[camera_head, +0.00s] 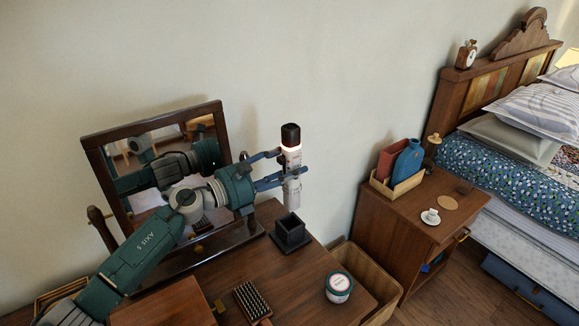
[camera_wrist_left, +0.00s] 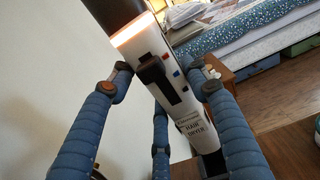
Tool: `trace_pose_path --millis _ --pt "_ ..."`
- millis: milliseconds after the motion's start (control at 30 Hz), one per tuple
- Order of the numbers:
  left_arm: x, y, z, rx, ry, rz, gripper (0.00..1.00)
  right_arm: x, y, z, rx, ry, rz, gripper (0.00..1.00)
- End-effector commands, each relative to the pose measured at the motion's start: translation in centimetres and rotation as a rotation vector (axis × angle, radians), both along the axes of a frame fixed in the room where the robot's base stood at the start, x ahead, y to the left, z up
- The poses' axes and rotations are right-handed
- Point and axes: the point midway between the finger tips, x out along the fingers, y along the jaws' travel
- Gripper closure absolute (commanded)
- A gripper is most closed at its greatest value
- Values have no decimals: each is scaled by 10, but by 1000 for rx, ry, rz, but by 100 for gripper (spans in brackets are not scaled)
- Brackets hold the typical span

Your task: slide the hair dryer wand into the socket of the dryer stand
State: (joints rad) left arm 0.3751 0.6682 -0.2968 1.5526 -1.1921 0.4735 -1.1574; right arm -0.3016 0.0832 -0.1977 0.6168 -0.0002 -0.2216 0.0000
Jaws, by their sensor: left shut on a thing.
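The hair dryer wand (camera_head: 292,160) is white with a black top and a glowing ring. It is upright in the head view, held in the air. My left gripper (camera_head: 284,169) is shut on its middle, with blue fingers around it. The wand (camera_wrist_left: 190,85) also shows in the left wrist view, with its label readable. The dryer stand (camera_head: 291,238) is a dark square socket on a base on the dresser. The wand's lower end appears just above the socket in the picture; I cannot tell whether it is exactly over it. My right gripper is out of view.
A tilting mirror (camera_head: 160,165) stands behind my left arm. A brush (camera_head: 252,300) and a round jar (camera_head: 339,287) lie on the dresser (camera_head: 300,290). A wooden bin (camera_head: 366,275) stands beside it. A nightstand (camera_head: 400,215) and bed are at the right.

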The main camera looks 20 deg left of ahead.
Motion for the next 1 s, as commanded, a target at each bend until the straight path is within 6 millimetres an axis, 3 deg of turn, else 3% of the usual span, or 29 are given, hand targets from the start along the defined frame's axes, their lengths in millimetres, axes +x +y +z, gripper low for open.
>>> trace_pose_path --millis 533,1000 --pt "1 2 0 1 -2 3 80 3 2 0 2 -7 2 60" --pt "1 2 -37 0 -3 4 80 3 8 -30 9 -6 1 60"
